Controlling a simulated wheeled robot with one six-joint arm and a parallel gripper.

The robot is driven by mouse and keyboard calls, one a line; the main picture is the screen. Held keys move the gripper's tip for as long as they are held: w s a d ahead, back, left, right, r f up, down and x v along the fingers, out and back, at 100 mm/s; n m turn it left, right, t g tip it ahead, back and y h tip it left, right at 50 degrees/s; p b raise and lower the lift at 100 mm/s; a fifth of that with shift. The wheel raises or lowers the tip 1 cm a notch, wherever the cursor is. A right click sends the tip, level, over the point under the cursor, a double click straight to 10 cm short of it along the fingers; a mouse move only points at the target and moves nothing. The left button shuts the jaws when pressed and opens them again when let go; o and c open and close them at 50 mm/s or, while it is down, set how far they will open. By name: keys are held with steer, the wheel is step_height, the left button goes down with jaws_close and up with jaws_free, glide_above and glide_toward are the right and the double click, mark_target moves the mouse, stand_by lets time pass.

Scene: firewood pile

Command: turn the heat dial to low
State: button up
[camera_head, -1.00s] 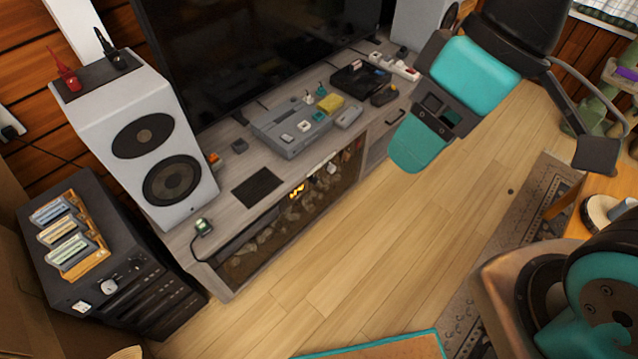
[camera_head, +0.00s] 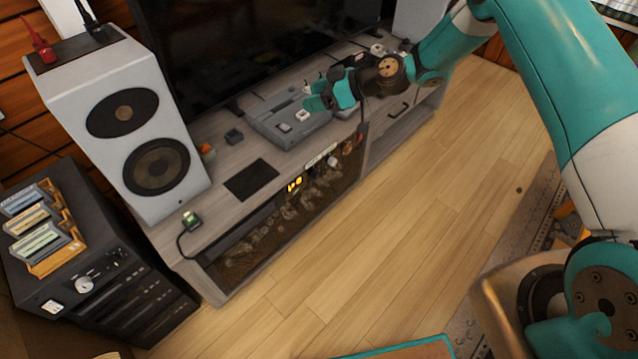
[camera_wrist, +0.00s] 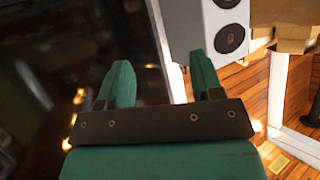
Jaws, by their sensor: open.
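An electric fireplace (camera_head: 270,232) with a dark glass front is set into the grey TV cabinet. An orange lit display (camera_head: 294,185) shows at its upper edge. A small pale round knob (camera_head: 332,161), which may be the heat dial, sits near that edge to the right of the display; its setting is too small to read. My gripper (camera_head: 312,95) is open and empty, above the cabinet top near the grey console, up and left of the knob. The wrist view shows its two teal fingers (camera_wrist: 162,78) apart with nothing between them. The knob is not visible there.
A grey console (camera_head: 283,122) and a black mat (camera_head: 251,180) lie on the cabinet top. A white speaker (camera_head: 190,165) stands at left, also seen in the wrist view (camera_wrist: 207,25). A black unit (camera_head: 110,300) with its own knob stands lower left. The wooden floor (camera_head: 400,220) in front is clear.

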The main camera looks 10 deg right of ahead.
steer(key=d+f+m+t+y+b, duration=0.1)
steer(key=d+f+t+b, duration=0.15)
steer(key=f, duration=0.95)
steer(key=d+f+t+b, duration=0.1)
steer(key=d+f+t, duration=0.25)
steer(key=f, duration=0.75)
steer(key=s+d+f+m+t+h+b, duration=0.1)
steer(key=s+d+f+t+h+b, duration=0.2)
steer(key=f, duration=0.4)
steer(key=s+d+f+m+t, duration=0.1)
steer(key=s+d+f, duration=0.1)
steer(key=s+f, duration=0.45)
steer(key=b, duration=1)
glide_toward(317, 176)
steer(key=w+f, duration=0.1)
steer(key=b+x, duration=0.2)
steer(key=b, duration=0.9)
steer(key=shift+w+a+f, duration=0.15)
steer(key=shift+w+a, duration=0.15)
steer(key=x, duration=0.2)
steer(key=b+x, duration=0.1)
steer(key=x, duration=0.1)
steer(key=r+b+x, duration=0.1)
steer(key=shift+w+a, duration=0.3)
